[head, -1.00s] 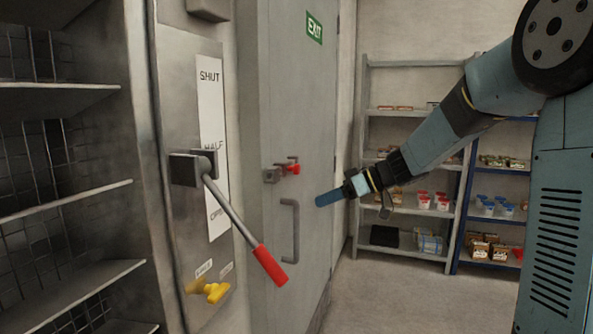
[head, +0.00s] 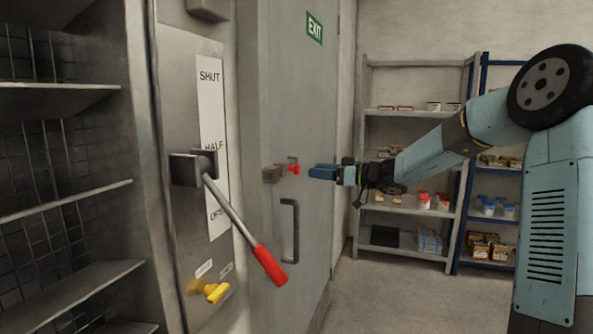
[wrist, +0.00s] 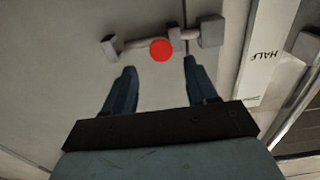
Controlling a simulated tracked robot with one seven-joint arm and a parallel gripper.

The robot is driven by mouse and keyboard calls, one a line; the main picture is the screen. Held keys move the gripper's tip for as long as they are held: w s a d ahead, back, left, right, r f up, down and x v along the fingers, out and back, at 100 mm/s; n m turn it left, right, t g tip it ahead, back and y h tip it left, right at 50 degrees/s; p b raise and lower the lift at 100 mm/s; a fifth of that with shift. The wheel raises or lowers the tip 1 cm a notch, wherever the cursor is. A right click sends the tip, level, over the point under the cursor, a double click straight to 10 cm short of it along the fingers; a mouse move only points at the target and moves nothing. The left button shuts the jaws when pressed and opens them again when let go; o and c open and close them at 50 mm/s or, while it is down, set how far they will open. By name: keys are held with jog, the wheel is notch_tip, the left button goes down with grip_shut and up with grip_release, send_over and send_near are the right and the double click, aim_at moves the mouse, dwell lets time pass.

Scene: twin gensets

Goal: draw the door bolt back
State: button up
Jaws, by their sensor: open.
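The door bolt (head: 281,172) sits on the grey door (head: 298,110) at its left edge, above the door handle (head: 290,230). Its red knob (head: 295,170) faces my gripper (head: 312,172). In the wrist view the bolt's rod (wrist: 135,43) runs between grey brackets, and the red knob (wrist: 161,49) shows as a round disc. My gripper is open, and it also shows in the wrist view (wrist: 162,75) with its two blue fingers apart. The knob lies just beyond the fingertips, between them in the picture. I cannot tell whether anything touches.
A lever with a red grip (head: 269,265) stands out left of the door, beside a SHUT/HALF label strip (head: 212,140). A yellow handle (head: 213,291) is below it. Open shelves (head: 60,195) fill the left. Stocked racks (head: 410,155) stand behind my arm.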

aim_at(297, 168)
jog(key=x, duration=0.7)
jog(key=shift+w+a, duration=0.1)
jog(key=shift+a, duration=0.25)
jog(key=shift+c, duration=0.2)
grip_shut()
